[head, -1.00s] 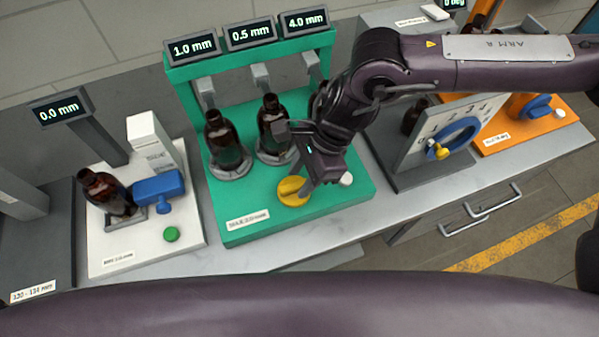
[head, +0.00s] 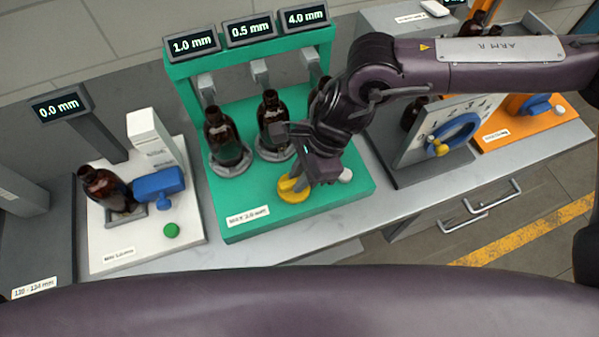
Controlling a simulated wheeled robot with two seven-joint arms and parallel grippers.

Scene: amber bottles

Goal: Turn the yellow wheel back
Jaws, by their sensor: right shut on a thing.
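The yellow wheel (head: 292,193) lies flat on the front of the green station (head: 245,205). My right gripper (head: 299,181) reaches down over it from the right and is shut on the wheel; its fingers cover part of the wheel's right side. Three amber bottles stand on the green station: the left one (head: 223,135), the middle one (head: 270,118), and the third, mostly hidden behind my right arm. The displays above them read 1.0 mm (head: 192,45), 0.5 mm (head: 248,29) and 4.0 mm (head: 304,16). My left gripper is not in view.
A white button (head: 345,175) sits right of the wheel. At left, a white station (head: 100,245) holds a tilted amber bottle (head: 104,188), a blue clamp (head: 160,184) and a green button (head: 171,230). At right are a grey dial station (head: 408,174) and an orange station (head: 540,129).

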